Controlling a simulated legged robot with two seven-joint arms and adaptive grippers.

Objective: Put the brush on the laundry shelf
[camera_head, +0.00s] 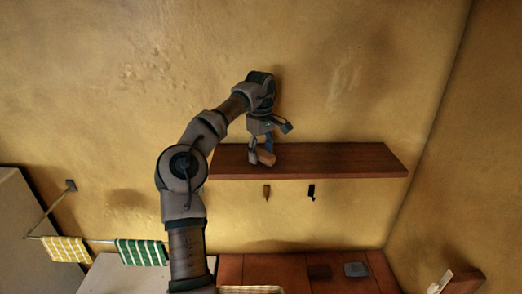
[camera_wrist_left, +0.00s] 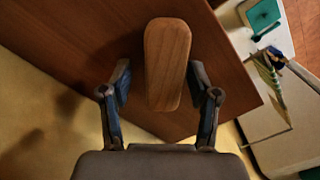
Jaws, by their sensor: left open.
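The brush shows as a brown wooden block with rounded ends in the left wrist view (camera_wrist_left: 168,55). It appears to rest on the dark wooden laundry shelf (camera_wrist_left: 95,40). In the head view the brush (camera_head: 266,158) is at the left part of the wall shelf (camera_head: 340,161). My left gripper (camera_head: 262,154) is open just above the shelf. Its fingers (camera_wrist_left: 158,85) stand on both sides of the brush's near end, with gaps visible. The brush's underside is hidden. My right gripper is not in view.
Two small items (camera_head: 267,193) (camera_head: 311,191) hang below the shelf. A rail at lower left holds a yellow checked towel (camera_head: 66,249) and a green checked towel (camera_head: 141,252). A reddish-brown counter (camera_head: 300,272) lies below. The shelf's right part is bare.

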